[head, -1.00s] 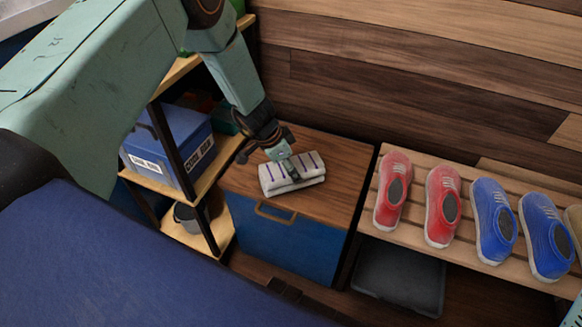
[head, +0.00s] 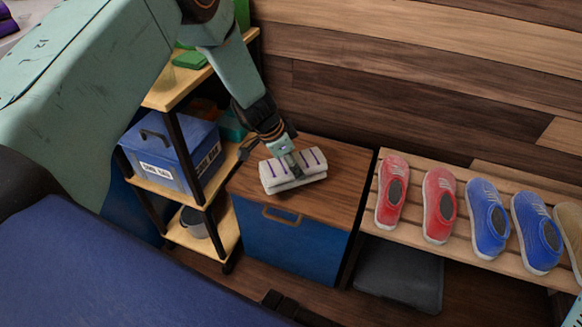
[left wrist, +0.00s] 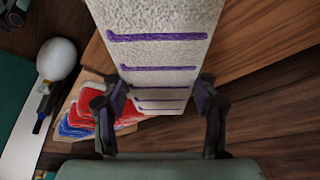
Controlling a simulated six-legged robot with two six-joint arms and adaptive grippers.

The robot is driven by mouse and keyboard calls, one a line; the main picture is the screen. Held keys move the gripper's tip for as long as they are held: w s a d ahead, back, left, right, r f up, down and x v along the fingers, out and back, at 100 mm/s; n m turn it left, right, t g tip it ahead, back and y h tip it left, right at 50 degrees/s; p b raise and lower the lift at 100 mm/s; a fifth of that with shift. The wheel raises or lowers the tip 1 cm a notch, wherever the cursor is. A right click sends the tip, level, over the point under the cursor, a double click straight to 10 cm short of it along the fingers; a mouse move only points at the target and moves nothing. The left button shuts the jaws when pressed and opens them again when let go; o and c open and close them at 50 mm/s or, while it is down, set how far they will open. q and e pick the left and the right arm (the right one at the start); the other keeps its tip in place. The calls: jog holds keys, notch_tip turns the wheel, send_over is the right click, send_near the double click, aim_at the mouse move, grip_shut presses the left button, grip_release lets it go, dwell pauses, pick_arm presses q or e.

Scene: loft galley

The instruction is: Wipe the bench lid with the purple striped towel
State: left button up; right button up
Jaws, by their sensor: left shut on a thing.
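The purple striped towel (head: 293,171) is a folded white cloth with purple stripes. In the head view it lies on or just over the wooden bench lid (head: 335,197), around the lid's middle; I cannot tell whether it touches. My left gripper (head: 297,166) comes down from above and is shut on the towel. In the left wrist view the towel (left wrist: 158,70) runs between the two fingers (left wrist: 160,107). My right gripper is not in view.
Left of the bench stands a shelf unit (head: 215,185) with a blue box (head: 172,155) and a grey bucket (head: 194,222). On the right a slatted rack (head: 405,229) holds red shoes (head: 438,205) and blue shoes (head: 487,222). A plank wall rises behind.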

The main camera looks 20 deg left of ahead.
pick_arm(q)
jog(key=shift+r+p, duration=0.7)
jog(key=shift+r, duration=0.7)
